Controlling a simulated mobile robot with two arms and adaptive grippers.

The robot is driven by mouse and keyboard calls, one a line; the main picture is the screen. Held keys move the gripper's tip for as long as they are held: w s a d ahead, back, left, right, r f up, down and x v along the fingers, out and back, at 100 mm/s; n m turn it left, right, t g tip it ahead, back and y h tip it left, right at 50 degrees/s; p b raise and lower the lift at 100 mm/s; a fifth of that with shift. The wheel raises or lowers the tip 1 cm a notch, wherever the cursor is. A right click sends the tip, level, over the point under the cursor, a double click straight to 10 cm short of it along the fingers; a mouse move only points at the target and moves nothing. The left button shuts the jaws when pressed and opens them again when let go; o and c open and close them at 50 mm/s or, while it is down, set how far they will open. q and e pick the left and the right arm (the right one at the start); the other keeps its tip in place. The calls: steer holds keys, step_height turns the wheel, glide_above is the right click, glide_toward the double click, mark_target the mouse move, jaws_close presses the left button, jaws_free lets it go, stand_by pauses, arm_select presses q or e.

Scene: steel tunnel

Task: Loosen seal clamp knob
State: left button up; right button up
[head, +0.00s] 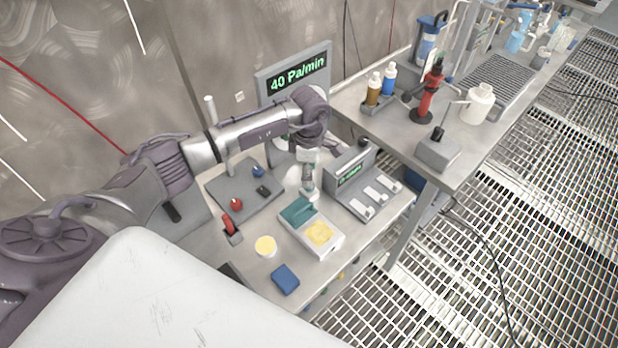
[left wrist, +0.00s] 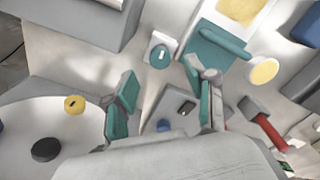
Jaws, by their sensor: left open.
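My left gripper (head: 309,184) reaches down over the bench, beside the teal end of a white box. In the left wrist view its two teal-padded fingers (left wrist: 160,98) stand wide apart with nothing between them. A blue knob (head: 257,171) and a red knob (head: 236,204) sit on a grey plate (head: 226,187). A yellow knob (left wrist: 74,103) and a black knob (left wrist: 46,150) show at left in the wrist view. I cannot tell which is the seal clamp knob. My right gripper is not in view.
The white box (head: 331,242) with teal and yellow parts stands close by. A grey console (head: 351,179) with white switches is at right. A display (head: 298,76) reads 40 Pa/min.

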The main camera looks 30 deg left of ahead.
arm_select(q)
steer(key=shift+f+p, duration=0.3)
steer(key=shift+f, duration=2.05)
jaws_close()
